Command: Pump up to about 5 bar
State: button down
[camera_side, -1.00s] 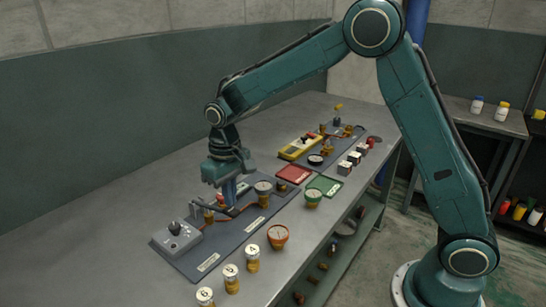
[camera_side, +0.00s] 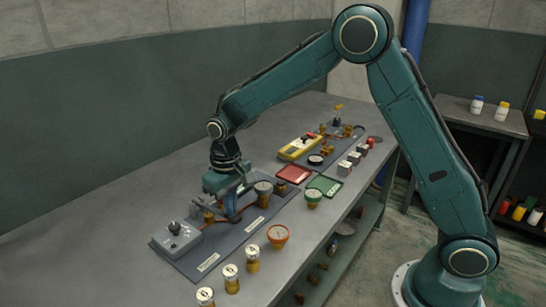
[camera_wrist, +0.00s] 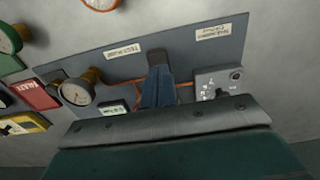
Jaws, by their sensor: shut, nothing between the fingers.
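My gripper (camera_side: 233,217) points down over the middle of the dark blue-grey board, with its fingers together and nothing visible between them. In the wrist view its blue fingers (camera_wrist: 158,82) end over a dark part, which they partly hide; I cannot tell whether they touch it. A round dial gauge (camera_side: 263,188) stands on the board beside the gripper; it also shows in the wrist view (camera_wrist: 76,95), its reading too small to tell. A grey control box (camera_side: 175,238) with a black knob sits at the board's near left end. No pump can be clearly made out.
An orange gauge (camera_side: 277,235) and a green gauge (camera_side: 313,198) stand near the bench's front edge, with several numbered brass cylinders (camera_side: 231,278) nearby. Red (camera_side: 294,174) and green (camera_side: 325,185) trays lie beyond the board. The bench's left side is clear.

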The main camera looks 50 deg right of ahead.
jog(key=shift+f, duration=1.15)
jog(key=shift+r, duration=2.65)
jog(key=shift+f, duration=0.1)
jog(key=shift+f, duration=2.55)
jog(key=shift+r, duration=2.65)
jog(key=shift+f, duration=0.15)
